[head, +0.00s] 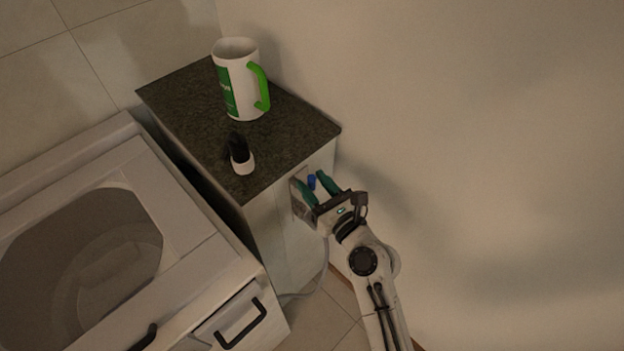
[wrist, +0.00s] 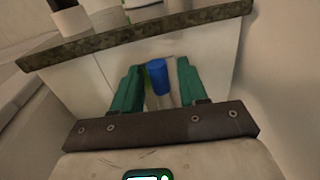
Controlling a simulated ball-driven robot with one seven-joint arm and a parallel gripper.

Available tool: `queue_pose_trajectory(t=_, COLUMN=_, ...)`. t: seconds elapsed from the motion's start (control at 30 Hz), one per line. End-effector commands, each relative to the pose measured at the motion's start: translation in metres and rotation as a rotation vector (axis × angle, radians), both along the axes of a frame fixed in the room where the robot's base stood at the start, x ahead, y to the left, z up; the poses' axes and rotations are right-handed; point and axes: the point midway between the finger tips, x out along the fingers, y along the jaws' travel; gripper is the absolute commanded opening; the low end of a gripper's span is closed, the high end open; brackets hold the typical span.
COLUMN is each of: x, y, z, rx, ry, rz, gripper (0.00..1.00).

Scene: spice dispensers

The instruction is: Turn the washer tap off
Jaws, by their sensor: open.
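The washer tap's blue handle (head: 311,182) is on the side of the small cabinet, just below its dark top. In the wrist view the blue handle (wrist: 158,76) shows between my fingers, with a pale body below it. My gripper (head: 315,186) is open, its two green fingers on either side of the handle. In the wrist view my gripper (wrist: 158,85) shows gaps between the handle and both fingers. The lower part of the tap is partly hidden by my gripper.
The washer (head: 187,215) stands at the left, with a grey hose (head: 318,285) running low beside the cabinet. On the cabinet top (head: 185,100) stand a white and green mug (head: 240,85) and a small dark-and-white brush-like object (head: 241,158). A bare wall (head: 480,140) is close on the right.

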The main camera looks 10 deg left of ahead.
Motion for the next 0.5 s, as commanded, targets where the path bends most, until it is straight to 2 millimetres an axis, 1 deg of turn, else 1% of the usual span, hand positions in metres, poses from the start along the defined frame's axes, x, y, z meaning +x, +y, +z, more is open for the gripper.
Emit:
queue_pose_trajectory(t=0.07, x=0.0057, y=0.005, z=0.0004, rx=0.001, ry=-0.001, rz=0.0, gripper=0.43)
queue_pose_trajectory(t=0.2, x=0.0096, y=0.0087, z=-0.0002, rx=0.0, ry=0.0, rz=0.0, gripper=0.43)
queue_pose_trajectory(t=0.47, x=0.0101, y=0.0091, z=0.0, rx=-0.001, ry=-0.001, rz=0.0, gripper=0.43)
queue_pose_trajectory(t=0.5, x=0.01, y=0.009, z=0.0, rx=-0.001, ry=-0.001, rz=0.0, gripper=0.39)
